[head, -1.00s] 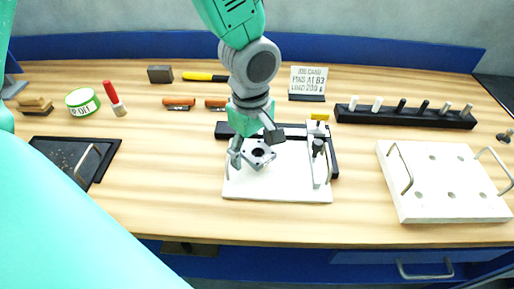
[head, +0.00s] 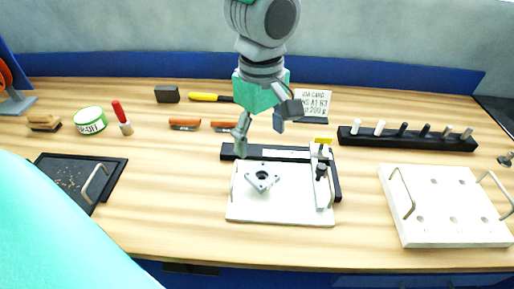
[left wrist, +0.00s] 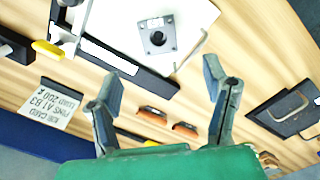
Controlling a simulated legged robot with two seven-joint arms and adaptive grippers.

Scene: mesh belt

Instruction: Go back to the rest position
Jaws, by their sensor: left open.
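My left gripper (head: 262,132) is open and empty in the head view. It hangs in the air above the back edge of the white fixture plate (head: 245,208). In the left wrist view its two fingers (left wrist: 163,98) are spread wide with nothing between them. A grey square flange part (head: 262,181) with a dark central hole lies on the white plate; it also shows in the left wrist view (left wrist: 158,46). My right gripper is not seen in either view.
A white block with holes and two handles (head: 450,205) lies at right. A black peg rack (head: 405,140) and a job card (head: 313,102) stand behind. Bare wood lies between tray and plate.

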